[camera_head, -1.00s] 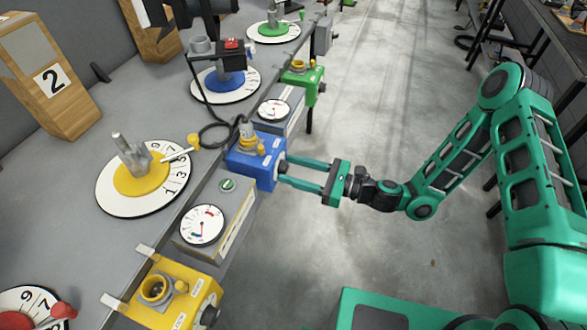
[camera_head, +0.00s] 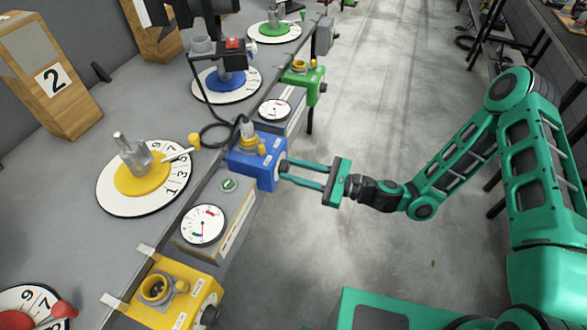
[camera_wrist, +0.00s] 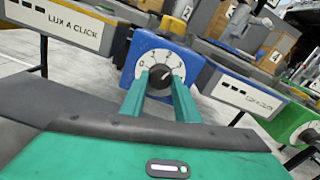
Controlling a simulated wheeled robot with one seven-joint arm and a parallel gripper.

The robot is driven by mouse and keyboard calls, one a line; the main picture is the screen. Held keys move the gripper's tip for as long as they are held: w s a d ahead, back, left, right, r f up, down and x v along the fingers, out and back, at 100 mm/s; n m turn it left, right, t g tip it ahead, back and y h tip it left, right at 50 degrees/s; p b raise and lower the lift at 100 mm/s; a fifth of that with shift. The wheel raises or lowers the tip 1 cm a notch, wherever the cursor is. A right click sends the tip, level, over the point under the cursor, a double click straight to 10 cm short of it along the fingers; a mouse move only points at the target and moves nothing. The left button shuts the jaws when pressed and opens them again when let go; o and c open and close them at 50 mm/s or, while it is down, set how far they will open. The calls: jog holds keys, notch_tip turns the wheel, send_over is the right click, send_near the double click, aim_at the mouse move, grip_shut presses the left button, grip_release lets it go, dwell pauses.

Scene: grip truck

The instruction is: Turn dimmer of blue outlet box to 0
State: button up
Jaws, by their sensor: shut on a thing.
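The blue outlet box (camera_head: 250,166) is fixed along the bench front in the head view, with a plug and grey-yellow socket on top. It also shows in the wrist view (camera_wrist: 193,64). Its side facing me carries a white dial (camera_wrist: 161,60) with black numbers, 0 at the left, and a dark round dimmer knob (camera_wrist: 159,84) in the middle. My gripper (camera_head: 284,169) reaches in level from the right. Its two green fingers are shut on the knob, one on each side. The fingers partly cover the knob and lower dial, so its exact setting cannot be told.
A yellow outlet box (camera_head: 178,294) and a green one (camera_head: 304,84) stand along the same bench edge. Gauge boxes (camera_head: 218,217) stand between them. A black cable (camera_head: 206,112) loops behind the blue box. The grey floor right of the bench is clear.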

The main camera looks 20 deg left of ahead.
jog(key=shift+w+d+n, duration=0.1)
jog(key=shift+n, duration=5.15)
jog(key=shift+w+d+n, duration=0.1)
jog(key=shift+n, duration=5.15)
jog(key=o, duration=1)
jog(key=shift+o, duration=0.2)
jog(key=shift+a, duration=0.1)
jog(key=shift+r, duration=0.1)
